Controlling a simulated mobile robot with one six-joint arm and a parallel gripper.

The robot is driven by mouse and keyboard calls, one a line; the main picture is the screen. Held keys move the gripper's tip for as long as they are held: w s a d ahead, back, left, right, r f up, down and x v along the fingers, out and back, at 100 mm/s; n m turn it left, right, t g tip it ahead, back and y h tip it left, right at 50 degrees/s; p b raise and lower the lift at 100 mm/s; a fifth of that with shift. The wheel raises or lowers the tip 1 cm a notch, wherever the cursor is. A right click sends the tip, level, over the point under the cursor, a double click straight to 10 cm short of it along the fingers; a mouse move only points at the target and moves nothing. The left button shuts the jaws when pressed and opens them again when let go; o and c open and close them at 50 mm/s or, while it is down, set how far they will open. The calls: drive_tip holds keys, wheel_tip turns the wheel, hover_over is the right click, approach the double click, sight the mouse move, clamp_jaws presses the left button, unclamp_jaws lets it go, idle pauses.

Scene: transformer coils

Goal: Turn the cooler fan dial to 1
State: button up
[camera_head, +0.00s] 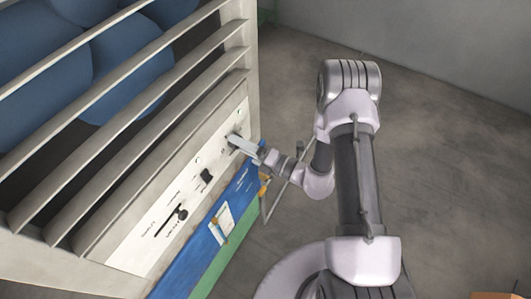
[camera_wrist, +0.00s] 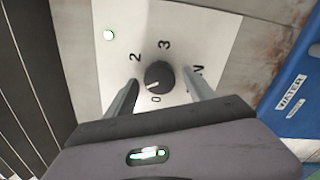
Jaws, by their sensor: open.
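The fan dial (camera_wrist: 159,75) is a round black knob on a white panel in the wrist view. A "2" and a "3" are printed above it and a "0" below it; the mark at its right is partly covered by a finger and hard to read. A small pale mark on the knob's lower left lies near the "0". My gripper (camera_wrist: 160,78) is open, with one finger on each side of the knob. I cannot tell whether the fingers touch it. In the head view my gripper (camera_head: 238,143) is at the panel's upper right end and hides the dial.
The white panel (camera_head: 140,236) also carries a black switch (camera_head: 206,176) and a black lever (camera_head: 177,214). Slatted bars with blue coils (camera_head: 45,55) behind them are above it. A blue surface (camera_head: 190,262) with a white label lies below.

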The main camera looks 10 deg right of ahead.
drive_tip(key=v, duration=1.7)
drive_tip(key=shift+s, duration=0.2)
drive_tip(key=shift+d, duration=0.15)
drive_tip(key=s+a+r+n+g+h+b, duration=0.1)
drive_tip(key=s+a+r+n+g+b, duration=0.25)
drive_tip(key=n+g, duration=0.45)
drive_tip(key=s+a+r+n+g+h+b, duration=0.1)
drive_tip(key=s+a+r+n+g+b, duration=0.2)
drive_tip(key=n, duration=0.8)
drive_tip(key=s+d+r+n+t+h+b, duration=0.1)
drive_tip(key=s+n+t+h+b, duration=0.2)
drive_tip(key=n, duration=0.5)
drive_tip(key=s+d+r+n+t+h+b, duration=0.2)
drive_tip(key=s+n+h+b, duration=0.1)
drive_tip(key=n+h+b, duration=0.3)
drive_tip(key=shift+r+n+t+h, duration=0.2)
drive_tip(key=shift+n+t+h, duration=0.3)
drive_tip(key=shift+n, duration=0.6)
